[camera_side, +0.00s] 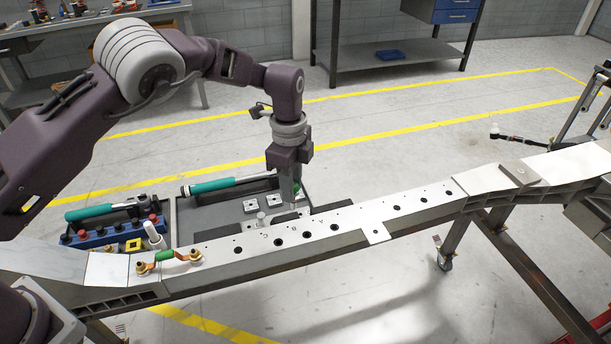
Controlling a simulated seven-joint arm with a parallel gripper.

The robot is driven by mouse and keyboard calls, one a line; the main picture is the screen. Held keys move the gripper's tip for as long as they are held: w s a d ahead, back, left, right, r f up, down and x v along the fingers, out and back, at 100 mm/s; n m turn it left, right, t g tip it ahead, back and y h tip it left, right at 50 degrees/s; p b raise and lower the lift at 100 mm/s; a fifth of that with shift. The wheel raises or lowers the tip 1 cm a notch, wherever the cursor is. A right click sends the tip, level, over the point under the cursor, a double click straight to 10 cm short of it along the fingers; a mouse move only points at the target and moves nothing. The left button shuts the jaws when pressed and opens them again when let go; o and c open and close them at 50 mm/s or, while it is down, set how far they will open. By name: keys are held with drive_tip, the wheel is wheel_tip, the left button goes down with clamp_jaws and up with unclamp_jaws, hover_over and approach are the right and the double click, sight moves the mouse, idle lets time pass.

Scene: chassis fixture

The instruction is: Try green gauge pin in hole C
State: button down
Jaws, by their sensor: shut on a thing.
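My gripper (290,200) points down above the far edge of the pale chassis rail (345,219), near the middle of the picture. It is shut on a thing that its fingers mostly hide. A small patch of green (297,187) shows beside the fingers and is likely the green gauge pin. The rail's top has a row of several dark holes. A small mark that looks like a C stands by one hole (279,242), but it is too small to read surely. The held thing appears apart from these holes.
A green-sleeved piece with brass ends (167,255) sits on the rail's left part. A grey block (519,174) lies at right.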

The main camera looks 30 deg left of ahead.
drive_tip(key=s+a+f, duration=0.2)
drive_tip(key=s+f, duration=0.1)
drive_tip(key=f, duration=0.5)
drive_tip(key=shift+s+a+f+m, duration=0.25)
drive_tip(key=shift+s+f+m, duration=0.05)
drive_tip(key=shift+s+f, duration=0.1)
drive_tip(key=shift+f, duration=0.15)
idle(0.7)
drive_tip(key=shift+f, duration=1.15)
drive_tip(key=c, duration=1.1)
unclamp_jaws()
wheel_tip(320, 180, up, 9)
drive_tip(key=shift+r, duration=0.1)
